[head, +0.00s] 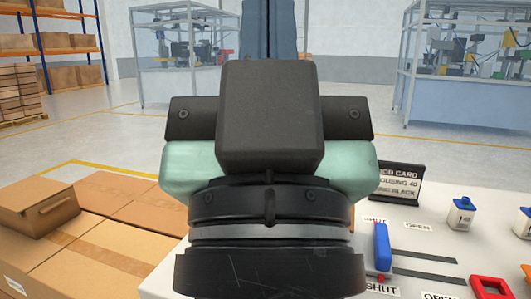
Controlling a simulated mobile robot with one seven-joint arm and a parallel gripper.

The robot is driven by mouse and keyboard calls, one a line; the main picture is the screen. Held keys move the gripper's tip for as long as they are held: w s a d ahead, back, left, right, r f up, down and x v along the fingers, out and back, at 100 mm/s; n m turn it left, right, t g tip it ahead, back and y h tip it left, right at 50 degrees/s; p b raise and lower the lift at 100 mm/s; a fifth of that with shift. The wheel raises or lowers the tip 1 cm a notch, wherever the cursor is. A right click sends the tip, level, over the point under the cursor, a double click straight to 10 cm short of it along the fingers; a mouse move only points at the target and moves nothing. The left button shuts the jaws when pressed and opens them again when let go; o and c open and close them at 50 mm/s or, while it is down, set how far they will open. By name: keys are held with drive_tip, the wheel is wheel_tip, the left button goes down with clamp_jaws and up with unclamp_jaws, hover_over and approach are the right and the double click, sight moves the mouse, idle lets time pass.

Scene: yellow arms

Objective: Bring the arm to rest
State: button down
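My gripper (268,130) fills the middle of the head view, large and close to the camera. I see its dark body, a round black wrist with a grey ring below, and pale green parts on both sides. Its fingertips are not clearly visible, so I cannot tell whether it is open or shut or holds anything. It hides much of the middle of the scene.
A white panel (415,228) at lower right carries a blue upright handle (381,246), a red square part (490,288), a job card (395,184) and a small blue-topped container (461,214). Cardboard boxes (118,200) stand at lower left. Open floor and glazed machine enclosures (465,60) lie behind.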

wheel_tip(320, 180, up, 28)
drive_tip(key=p, duration=2.5)
drive_tip(key=shift+a+f, duration=0.15)
drive_tip(key=shift+f, duration=0.1)
drive_tip(key=shift+w, duration=0.1)
